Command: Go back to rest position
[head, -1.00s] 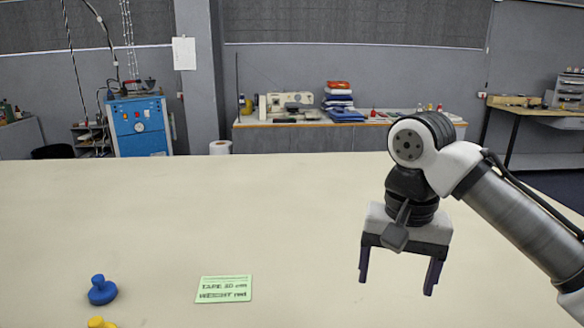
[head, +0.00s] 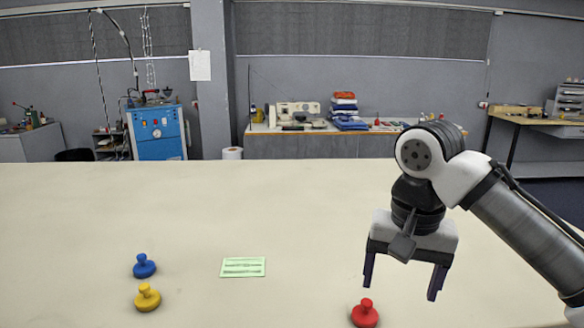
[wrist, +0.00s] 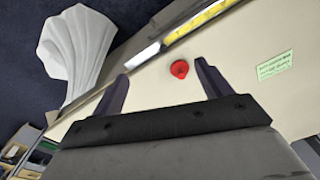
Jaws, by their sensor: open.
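My gripper (head: 404,283) is open and empty, held above the cream table (head: 300,200) at the right. Its two dark fingers point down and stand apart. A red knobbed piece (head: 365,313) rests on the table below the gripper, near the bottom edge of the head view. In the wrist view the red piece (wrist: 180,69) shows beyond and between the open fingers (wrist: 160,88), apart from them.
A blue knobbed piece (head: 144,266) and a yellow one (head: 148,297) stand on the table at left. A green printed card (head: 243,267) lies between them and my gripper. The table's far middle is clear. A white draped cloth (wrist: 78,50) shows in the wrist view.

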